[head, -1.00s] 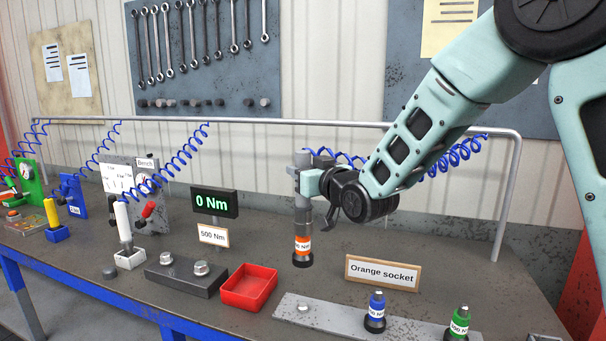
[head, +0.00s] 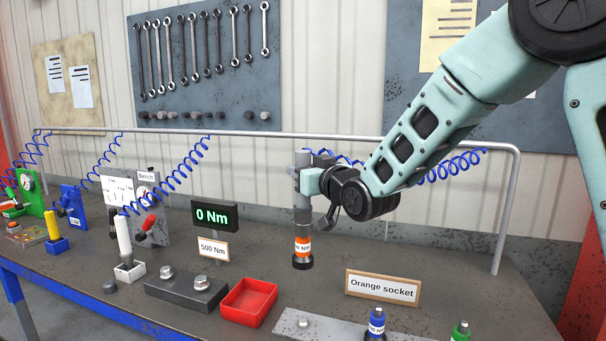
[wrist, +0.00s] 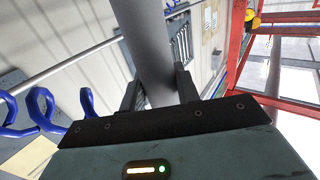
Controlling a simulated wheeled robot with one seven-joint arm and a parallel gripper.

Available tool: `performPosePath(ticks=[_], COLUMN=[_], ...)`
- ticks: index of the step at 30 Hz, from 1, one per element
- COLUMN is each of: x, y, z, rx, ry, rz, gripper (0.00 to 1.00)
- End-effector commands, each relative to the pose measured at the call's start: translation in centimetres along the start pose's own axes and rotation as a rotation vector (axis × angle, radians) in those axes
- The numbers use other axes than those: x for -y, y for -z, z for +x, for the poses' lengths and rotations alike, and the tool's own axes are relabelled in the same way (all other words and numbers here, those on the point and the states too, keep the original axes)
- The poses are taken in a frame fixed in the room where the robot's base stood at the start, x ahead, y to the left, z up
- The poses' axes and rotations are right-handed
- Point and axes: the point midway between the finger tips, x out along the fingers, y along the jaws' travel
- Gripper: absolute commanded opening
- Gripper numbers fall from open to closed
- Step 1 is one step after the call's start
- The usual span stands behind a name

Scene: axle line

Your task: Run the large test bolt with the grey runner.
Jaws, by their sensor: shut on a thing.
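My gripper (head: 310,182) is shut on the grey runner (head: 302,216), a grey upright cylinder with an orange-banded socket (head: 302,250) at its lower end. The runner hangs upright above the bench, to the right of the test block and clear of it. In the wrist view the grey body (wrist: 147,50) stands between the two dark fingers. The dark test block (head: 185,293) carries two bolts; the large test bolt (head: 201,282) is the right one, with the small bolt (head: 166,272) to its left. The display (head: 215,215) reads 0 Nm, above a 500 Nm label (head: 213,250).
A red tray (head: 249,302) lies between block and runner. A sign (head: 382,288) reads "Orange socket". A grey rack plate (head: 335,330) holds the blue socket (head: 376,322); the green socket (head: 460,332) is at the frame's lower edge. A white-handled tool (head: 124,238) stands left of the block.

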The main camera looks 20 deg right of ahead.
Motion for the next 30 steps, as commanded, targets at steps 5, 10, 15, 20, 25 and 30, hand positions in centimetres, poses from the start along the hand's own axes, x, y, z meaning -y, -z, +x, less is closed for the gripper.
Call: performPosePath(ticks=[5,10,15,20,25,30], x=[0.0,0.0,0.0,0.0,0.0,0.0], y=[1.2,1.9,2.6,3.3,3.9,4.4], z=[0.0,0.0,0.0,0.0,0.0,0.0], rx=[-0.009,-0.008,-0.009,-0.009,-0.008,-0.008], ry=[0.0,0.0,0.0,0.0,0.0,0.0], rz=[-0.001,0.0,0.0,0.0,0.0,0.0], gripper=[0.0,0.0,0.0,0.0,0.0,0.0])
